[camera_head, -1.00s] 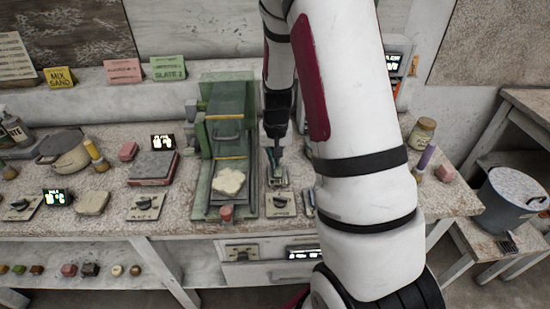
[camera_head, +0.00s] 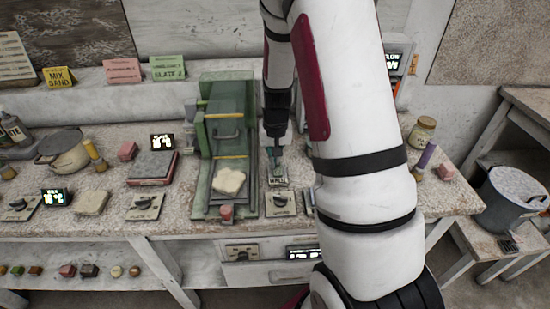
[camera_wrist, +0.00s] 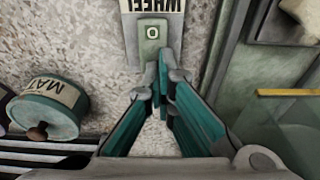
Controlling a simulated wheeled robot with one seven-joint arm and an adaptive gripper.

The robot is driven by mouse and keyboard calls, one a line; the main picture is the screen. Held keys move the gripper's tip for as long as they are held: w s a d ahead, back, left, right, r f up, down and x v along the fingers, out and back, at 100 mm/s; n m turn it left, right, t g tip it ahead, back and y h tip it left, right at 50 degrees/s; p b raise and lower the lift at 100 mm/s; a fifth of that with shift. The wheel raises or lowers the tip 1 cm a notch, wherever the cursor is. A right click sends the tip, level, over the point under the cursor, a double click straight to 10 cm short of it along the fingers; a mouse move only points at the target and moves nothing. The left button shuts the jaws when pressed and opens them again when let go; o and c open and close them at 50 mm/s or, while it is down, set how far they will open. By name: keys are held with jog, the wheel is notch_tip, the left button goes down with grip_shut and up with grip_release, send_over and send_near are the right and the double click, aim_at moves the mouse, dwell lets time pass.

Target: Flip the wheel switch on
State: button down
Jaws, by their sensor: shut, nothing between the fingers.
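The wheel switch plate (camera_wrist: 135,40), with its upside-down WHEEL label and a small raised part marked "O", lies at the top middle of the wrist view. In the head view the plate (camera_head: 278,181) is on the bench just right of the green machine. My gripper (camera_wrist: 164,78) is shut and empty, its teal fingers close together at the lower edge of the "O" part. I cannot tell whether they touch it. The fingers cover the plate's lower part. In the head view my gripper (camera_head: 276,160) points down just behind the label.
The green machine (camera_head: 227,130) stands close to the left in the head view. A knob plate (camera_head: 281,203) lies in front of the switch. A teal round object marked MAT (camera_wrist: 50,105) is at left in the wrist view. My arm hides bench to the right.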

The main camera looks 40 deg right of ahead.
jog(key=shift+w+d+f, duration=0.15)
jog(key=shift+d+f, duration=0.1)
jog(key=shift+f, duration=0.15)
jog(key=shift+w+d+f, duration=0.15)
jog(key=shift+s+a+p, duration=0.3)
jog(key=shift+s+a, duration=0.25)
jog(key=shift+s, duration=0.3)
jog(key=shift+r+p, duration=0.35)
jog(key=shift+r, duration=0.25)
notch_tip(320, 180, up, 14)
jog(key=a+p, duration=0.1)
jog(key=shift+s+p, duration=0.3)
jog(key=shift+s, duration=0.05)
jog(key=shift+f, duration=0.1)
